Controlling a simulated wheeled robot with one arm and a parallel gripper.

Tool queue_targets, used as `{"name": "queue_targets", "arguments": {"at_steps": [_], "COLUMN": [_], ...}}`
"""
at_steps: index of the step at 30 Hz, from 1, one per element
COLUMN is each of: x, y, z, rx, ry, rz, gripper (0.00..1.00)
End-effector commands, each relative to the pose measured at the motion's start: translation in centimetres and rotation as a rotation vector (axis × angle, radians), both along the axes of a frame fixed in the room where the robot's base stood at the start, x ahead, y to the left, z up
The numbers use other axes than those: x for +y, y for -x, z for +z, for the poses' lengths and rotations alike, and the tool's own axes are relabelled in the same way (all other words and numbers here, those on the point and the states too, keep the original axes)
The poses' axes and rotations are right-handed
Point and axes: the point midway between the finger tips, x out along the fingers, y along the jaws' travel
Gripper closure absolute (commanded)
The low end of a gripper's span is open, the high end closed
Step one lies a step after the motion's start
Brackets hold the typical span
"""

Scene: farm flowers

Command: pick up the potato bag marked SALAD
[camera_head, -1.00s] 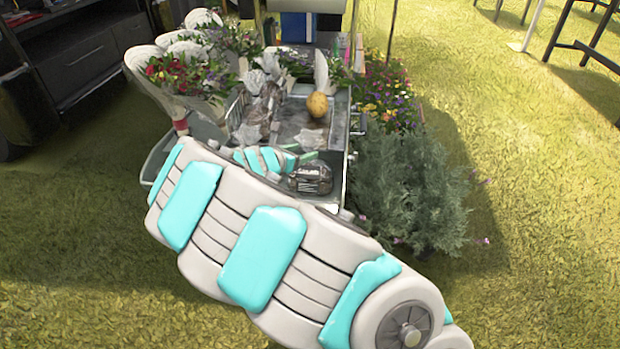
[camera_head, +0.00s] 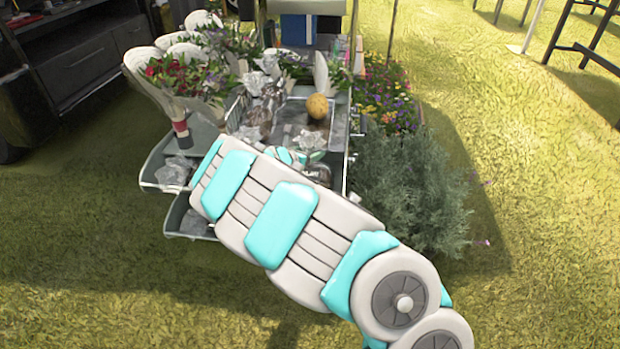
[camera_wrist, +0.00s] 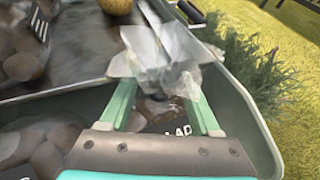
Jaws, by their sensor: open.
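A clear bag with brown contents (camera_wrist: 160,108) stands in a grey tray. Its dark label shows only the letters "LAD" in the wrist view, the rest hidden by my gripper. Its crumpled clear top (camera_wrist: 160,55) sticks up between and beyond the fingers. In the head view the bag (camera_head: 316,172) is partly covered by my arm. My gripper (camera_wrist: 160,84) is open, with one green finger on each side of the bag's neck. I cannot tell whether either finger touches it.
Other potato bags (camera_wrist: 45,145) lie left of my gripper. A loose yellow potato (camera_head: 317,106) sits in the upper tray. Bouquets (camera_head: 185,80) stand left. A grey-green bush (camera_head: 410,190) borders the cart on the right.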

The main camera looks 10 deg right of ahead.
Motion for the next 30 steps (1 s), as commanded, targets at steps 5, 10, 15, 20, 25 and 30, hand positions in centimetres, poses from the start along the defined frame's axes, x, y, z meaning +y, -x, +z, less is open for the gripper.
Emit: {"name": "queue_targets", "arguments": {"at_steps": [5, 10, 15, 20, 25, 30], "x": [-0.01, -0.01, -0.01, -0.01, -0.01, -0.01], "y": [0.02, 0.04, 0.04, 0.05, 0.05, 0.05], "z": [0.02, 0.0, 0.0, -0.01, -0.01, -0.01], "rx": [0.0, 0.0, 0.0, 0.0, 0.0, 0.0], "ry": [0.0, 0.0, 0.0, 0.0, 0.0, 0.0], "rz": [0.0, -0.001, -0.001, -0.001, -0.001, -0.001], "gripper": [0.39, 0.58, 0.77, 0.95, 1.0, 1.0]}}
